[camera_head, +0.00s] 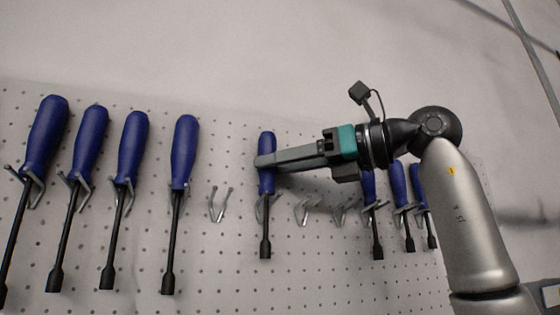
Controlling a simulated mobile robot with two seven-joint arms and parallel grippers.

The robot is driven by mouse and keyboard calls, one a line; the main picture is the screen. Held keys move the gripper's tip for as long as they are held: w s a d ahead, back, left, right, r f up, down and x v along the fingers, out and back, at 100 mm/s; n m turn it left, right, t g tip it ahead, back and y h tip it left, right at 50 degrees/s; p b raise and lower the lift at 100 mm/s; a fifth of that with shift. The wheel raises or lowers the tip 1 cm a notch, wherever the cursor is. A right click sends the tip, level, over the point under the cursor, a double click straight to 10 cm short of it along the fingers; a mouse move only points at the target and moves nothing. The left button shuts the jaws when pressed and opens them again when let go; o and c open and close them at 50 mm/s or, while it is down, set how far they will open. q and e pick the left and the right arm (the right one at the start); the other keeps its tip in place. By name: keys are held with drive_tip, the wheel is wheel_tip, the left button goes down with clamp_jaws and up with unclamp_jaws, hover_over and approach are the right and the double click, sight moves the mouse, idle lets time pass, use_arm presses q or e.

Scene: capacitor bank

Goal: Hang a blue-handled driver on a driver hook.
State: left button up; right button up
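My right gripper (264,161) reaches in from the right and is closed across the handle of a blue-handled driver (266,183). This driver is upright, with its dark shaft pointing down. A driver hook (268,204) shows around the top of its shaft, just below the handle. I cannot tell whether the driver's weight rests on that hook. An empty driver hook (220,204) is to its left, and two more empty hooks (305,210) and (345,209) are to its right, below my gripper. My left gripper is not in view.
Several blue-handled drivers hang on the white perforated board (228,265), including one nearby on the left (184,152) and one on the right (369,187). My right forearm passes in front of the board's right end. The wall above is bare.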

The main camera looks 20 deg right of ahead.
drive_tip(key=o, duration=0.5)
drive_tip(key=shift+w+f, duration=0.15)
drive_tip(key=shift+f, duration=0.15)
drive_tip(key=shift+c, duration=0.2)
drive_tip(key=shift+d, duration=0.1)
drive_tip(key=b+v, duration=0.1)
drive_tip(key=v, duration=1.4)
drive_tip(key=shift+s+r+b, duration=0.3)
drive_tip(key=shift+s+b, duration=0.1)
